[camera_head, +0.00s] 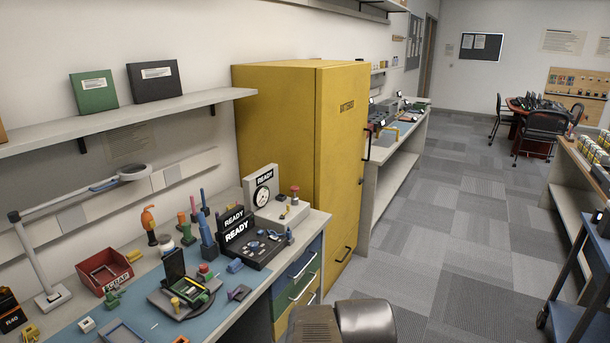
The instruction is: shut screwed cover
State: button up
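An open device (188,291) with a green board and small yellow parts sits on a dark round-edged fixture (170,305) on the bench at the left. A dark flat panel (174,266) stands upright at its back edge; it may be the cover, but I cannot tell whether it is hinged there. No screws can be made out at this size. My gripper is not in view. Dark and grey rounded parts at the bottom middle look like my own arm.
The workbench has a blue mat (142,322), a red scrap bin (104,270), a lamp (40,260), upright screwdrivers and black READY stands (238,228). A yellow cabinet (300,150) stands beyond the bench. Carpeted floor (440,240) is free to the right, with a blue cart (580,290) at the edge.

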aim_at(173, 263)
jog(key=u, duration=1.2)
jog(key=i+z, duration=0.75)
jog(key=i, duration=0.1)
